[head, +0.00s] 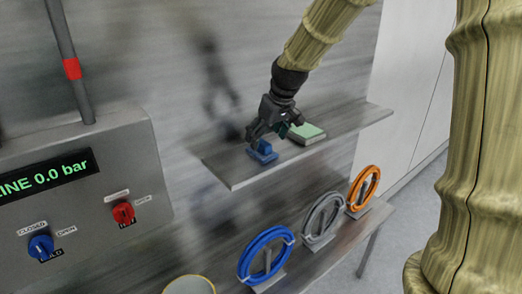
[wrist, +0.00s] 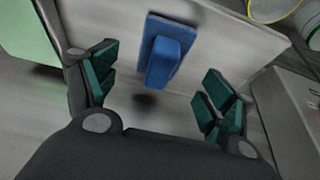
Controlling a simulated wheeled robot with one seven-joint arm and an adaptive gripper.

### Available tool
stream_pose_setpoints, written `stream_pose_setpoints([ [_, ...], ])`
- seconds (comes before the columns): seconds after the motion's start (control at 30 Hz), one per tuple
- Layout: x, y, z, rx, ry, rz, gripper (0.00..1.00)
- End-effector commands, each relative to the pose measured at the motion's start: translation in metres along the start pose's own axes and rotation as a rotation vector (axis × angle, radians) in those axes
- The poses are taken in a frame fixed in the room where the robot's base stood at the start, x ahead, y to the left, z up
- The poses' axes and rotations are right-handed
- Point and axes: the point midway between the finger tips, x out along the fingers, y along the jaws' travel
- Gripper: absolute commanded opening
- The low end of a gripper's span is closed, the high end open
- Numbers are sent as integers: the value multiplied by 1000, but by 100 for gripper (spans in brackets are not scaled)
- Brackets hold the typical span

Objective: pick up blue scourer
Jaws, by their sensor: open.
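The blue scourer (head: 262,152) lies on the upper grey shelf (head: 233,176), near its left end. It has a raised block on a flat pad. In the wrist view the blue scourer (wrist: 164,52) shows ahead, in line with the gap between the fingers and beyond their tips. My gripper (head: 268,130) is just above and beside the scourer in the head view. In the wrist view my gripper (wrist: 158,92) is open, with green finger pads on both sides and nothing between them. Whether a finger touches the scourer cannot be told.
A pale green pad (head: 306,132) lies on the shelf right of my gripper. Below, a lower shelf holds blue (head: 265,256), grey (head: 322,220) and orange (head: 364,188) hose coils. A control panel (head: 75,180) with blue and red knobs stands at the left.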

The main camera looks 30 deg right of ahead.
Motion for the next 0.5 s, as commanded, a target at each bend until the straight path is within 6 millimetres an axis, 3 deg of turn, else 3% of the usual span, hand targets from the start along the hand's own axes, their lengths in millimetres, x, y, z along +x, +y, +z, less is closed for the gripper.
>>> stream_pose_setpoints([
  [0.23,13,0,-4,-1,-1,-1,83],
  [0.5,40,0,-8,-3,-2,-2,83],
])
